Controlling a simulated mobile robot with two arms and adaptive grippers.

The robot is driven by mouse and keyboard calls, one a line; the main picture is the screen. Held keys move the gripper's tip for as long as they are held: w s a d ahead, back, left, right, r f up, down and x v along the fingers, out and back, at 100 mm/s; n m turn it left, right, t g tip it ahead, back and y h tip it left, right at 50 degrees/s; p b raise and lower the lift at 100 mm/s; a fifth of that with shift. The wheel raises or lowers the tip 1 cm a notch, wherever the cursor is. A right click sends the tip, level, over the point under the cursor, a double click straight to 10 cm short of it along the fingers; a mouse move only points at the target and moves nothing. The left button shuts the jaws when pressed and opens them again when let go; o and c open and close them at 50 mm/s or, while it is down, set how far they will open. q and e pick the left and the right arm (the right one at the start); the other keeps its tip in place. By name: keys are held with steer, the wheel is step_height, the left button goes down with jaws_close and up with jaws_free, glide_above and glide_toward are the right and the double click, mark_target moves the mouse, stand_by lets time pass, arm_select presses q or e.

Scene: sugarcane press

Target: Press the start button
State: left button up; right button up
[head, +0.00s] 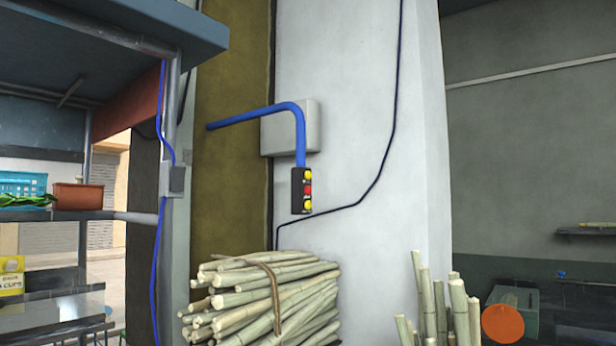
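A small black control box (301,191) hangs at the end of a bent blue pipe (300,140) in front of the pale wall. It carries a yellow button (307,175) at the top, a red button (307,190) in the middle and another yellow button (307,205) at the bottom. The labels by the buttons are too small to read, so I cannot tell which one is the start button. Neither of my grippers is in the head view.
More upright canes (428,300) stand to the right, beside an orange round object (503,324). A shelf (60,216) with a blue basket (22,184) and brown tub (78,197) is at left.

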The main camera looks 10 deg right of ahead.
jaws_close()
steer(key=shift+d, duration=0.1)
stand_by(1.2)
